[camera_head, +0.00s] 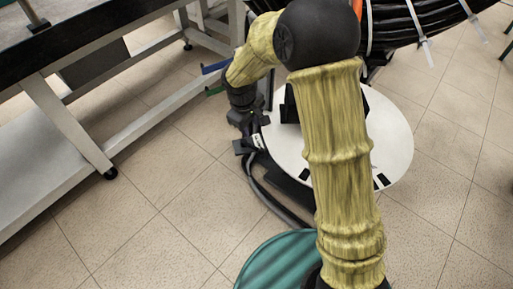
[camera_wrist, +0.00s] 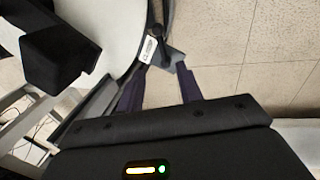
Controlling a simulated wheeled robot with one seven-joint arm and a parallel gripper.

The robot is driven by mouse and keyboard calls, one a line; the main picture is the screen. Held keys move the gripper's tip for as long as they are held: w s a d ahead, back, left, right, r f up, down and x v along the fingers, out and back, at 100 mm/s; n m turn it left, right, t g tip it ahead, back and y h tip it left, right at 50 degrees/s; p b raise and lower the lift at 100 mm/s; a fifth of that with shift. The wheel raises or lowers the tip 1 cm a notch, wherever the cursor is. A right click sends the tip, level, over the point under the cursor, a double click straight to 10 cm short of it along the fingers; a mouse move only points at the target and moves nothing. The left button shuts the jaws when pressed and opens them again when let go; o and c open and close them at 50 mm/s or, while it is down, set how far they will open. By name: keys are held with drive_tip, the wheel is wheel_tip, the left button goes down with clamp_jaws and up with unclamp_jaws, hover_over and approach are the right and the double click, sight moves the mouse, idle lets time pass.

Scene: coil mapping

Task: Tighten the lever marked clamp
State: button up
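The lever (camera_wrist: 158,38) is a small black part beside a white label (camera_wrist: 149,48) at the edge of the pale round disc (camera_wrist: 103,22) in the wrist view. The writing on the label is too small to read. My gripper (camera_wrist: 167,70) is open, with its two dark purple fingers apart. Their tips lie just below the label in the picture, and nothing shows held between them. I cannot tell whether a fingertip touches the clamp. In the head view the disc (camera_head: 395,135) lies beyond my arm, and the lever cannot be made out clearly.
A black coil of cable (camera_head: 400,22) with white ties is at the top right. A workbench (camera_head: 75,125) with grey legs stands at left. A green ribbed round object (camera_head: 275,262) is at the bottom. Tiled floor is clear at lower left and right.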

sight(256, 148)
drive_tip(key=f+b, duration=0.2)
drive_tip(key=f, duration=0.3)
drive_tip(key=w+d+f+b, duration=0.1)
drive_tip(key=f+b, duration=0.1)
drive_tip(key=f, duration=0.2)
drive_tip(key=w+f+b, duration=0.1)
drive_tip(key=f+b, duration=0.1)
drive_tip(key=f, duration=0.3)
drive_tip(key=shift+w+d+f, duration=0.15)
drive_tip(key=shift+d+f, duration=0.15)
clamp_jaws()
